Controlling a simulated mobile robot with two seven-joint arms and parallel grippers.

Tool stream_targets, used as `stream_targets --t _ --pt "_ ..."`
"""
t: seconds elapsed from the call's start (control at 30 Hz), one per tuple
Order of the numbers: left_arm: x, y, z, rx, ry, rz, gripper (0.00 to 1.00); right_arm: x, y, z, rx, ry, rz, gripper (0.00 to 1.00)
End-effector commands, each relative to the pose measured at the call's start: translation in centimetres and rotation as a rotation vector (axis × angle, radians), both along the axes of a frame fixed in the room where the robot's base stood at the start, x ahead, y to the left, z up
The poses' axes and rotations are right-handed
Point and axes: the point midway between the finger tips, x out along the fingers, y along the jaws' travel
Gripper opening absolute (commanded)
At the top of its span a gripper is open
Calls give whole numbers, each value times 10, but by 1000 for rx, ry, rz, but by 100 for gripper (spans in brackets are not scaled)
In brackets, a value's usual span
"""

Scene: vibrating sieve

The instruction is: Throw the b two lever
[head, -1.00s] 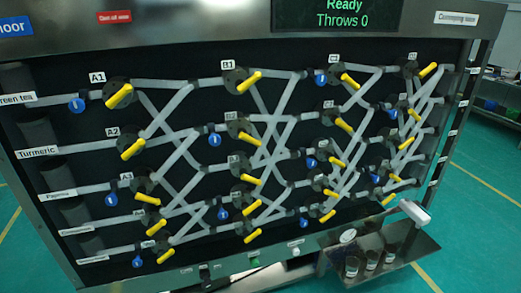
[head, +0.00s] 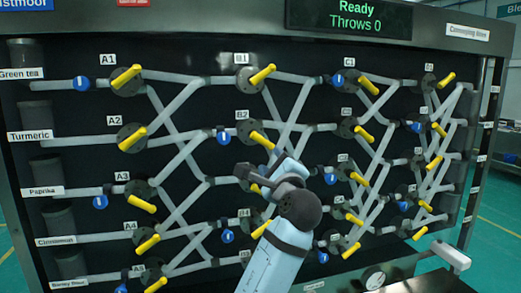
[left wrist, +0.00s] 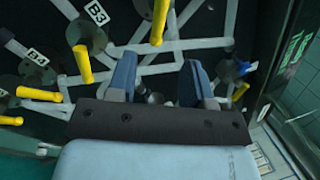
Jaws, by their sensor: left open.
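The B2 lever (head: 262,138) is a yellow handle on a dark round hub, beside its white B2 label (head: 242,114). It slants down to the right. The B3 lever (left wrist: 83,64) is to the left. My right gripper is not in view.
Other yellow levers surround it, including B1 (head: 262,74) above and C2 (head: 364,133) to the right. Grey pipes and blue round tags (head: 223,138) cover the panel. The display (head: 350,16) reads Ready, Throws 0. A white handle (head: 451,256) juts out at lower right.

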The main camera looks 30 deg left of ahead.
Motion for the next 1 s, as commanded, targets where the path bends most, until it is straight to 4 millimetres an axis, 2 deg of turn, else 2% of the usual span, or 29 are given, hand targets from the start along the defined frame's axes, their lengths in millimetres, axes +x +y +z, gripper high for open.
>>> stream_targets --t 0.5,0.7,1.0 --pt "65 75 22 -1 0 -1 46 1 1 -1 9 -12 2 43" --pt "79 90 27 -2 1 -4 46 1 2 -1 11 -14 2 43" --pt "82 93 28 -2 0 -4 46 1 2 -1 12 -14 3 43"
